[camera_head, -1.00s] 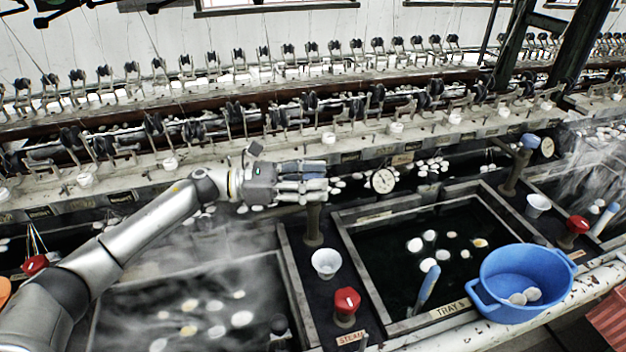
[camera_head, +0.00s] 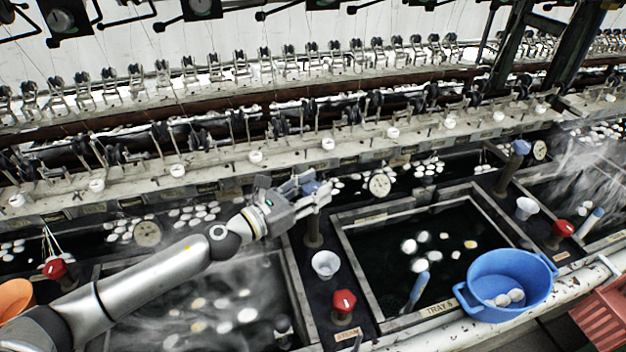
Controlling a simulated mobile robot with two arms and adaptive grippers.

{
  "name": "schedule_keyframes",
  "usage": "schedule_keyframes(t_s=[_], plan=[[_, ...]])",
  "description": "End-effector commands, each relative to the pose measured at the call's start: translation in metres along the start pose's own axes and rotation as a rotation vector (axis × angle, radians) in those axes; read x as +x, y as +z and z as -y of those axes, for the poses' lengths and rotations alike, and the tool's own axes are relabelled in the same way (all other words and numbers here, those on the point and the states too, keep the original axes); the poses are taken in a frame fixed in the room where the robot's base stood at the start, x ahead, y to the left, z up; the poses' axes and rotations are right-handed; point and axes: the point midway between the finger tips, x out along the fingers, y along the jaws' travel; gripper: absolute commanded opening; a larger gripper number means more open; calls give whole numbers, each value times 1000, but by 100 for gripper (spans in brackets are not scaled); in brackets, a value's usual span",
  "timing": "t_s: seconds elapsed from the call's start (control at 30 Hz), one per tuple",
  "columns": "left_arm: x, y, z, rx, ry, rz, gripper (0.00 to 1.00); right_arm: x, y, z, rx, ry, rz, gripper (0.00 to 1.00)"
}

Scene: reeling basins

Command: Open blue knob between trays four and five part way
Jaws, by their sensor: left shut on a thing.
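The blue knob (camera_head: 311,187) sits on top of a dark upright post (camera_head: 313,230) on the divider left of tray five (camera_head: 437,308). My left gripper (camera_head: 312,190) comes in from the left, and its fingers are closed around the knob. The fingers hide much of the knob, so how far it is turned cannot be told. My right gripper does not show.
A red knob (camera_head: 343,303) and a white cup (camera_head: 325,264) stand on the same divider. A blue basin (camera_head: 508,287) sits at tray five's front right corner. Another blue knob (camera_head: 521,147) tops a post farther right. Steam blurs the left tray.

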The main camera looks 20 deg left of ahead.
Motion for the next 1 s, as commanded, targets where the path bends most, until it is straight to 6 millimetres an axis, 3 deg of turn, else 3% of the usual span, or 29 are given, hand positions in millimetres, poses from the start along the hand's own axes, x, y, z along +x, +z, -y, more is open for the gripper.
schedule_keyframes(t_s=[0.57, 0.6, 0.73, 1.0], plan=[[0, 0, 0, 1, 37, 1, 15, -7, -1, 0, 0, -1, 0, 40], [0, 0, 0, 1, 37, 1, 42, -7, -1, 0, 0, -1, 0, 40], [0, 0, 0, 1, 36, 1, 59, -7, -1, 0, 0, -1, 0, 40], [0, 0, 0, 0, 36, 1, 61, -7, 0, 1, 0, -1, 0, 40]])
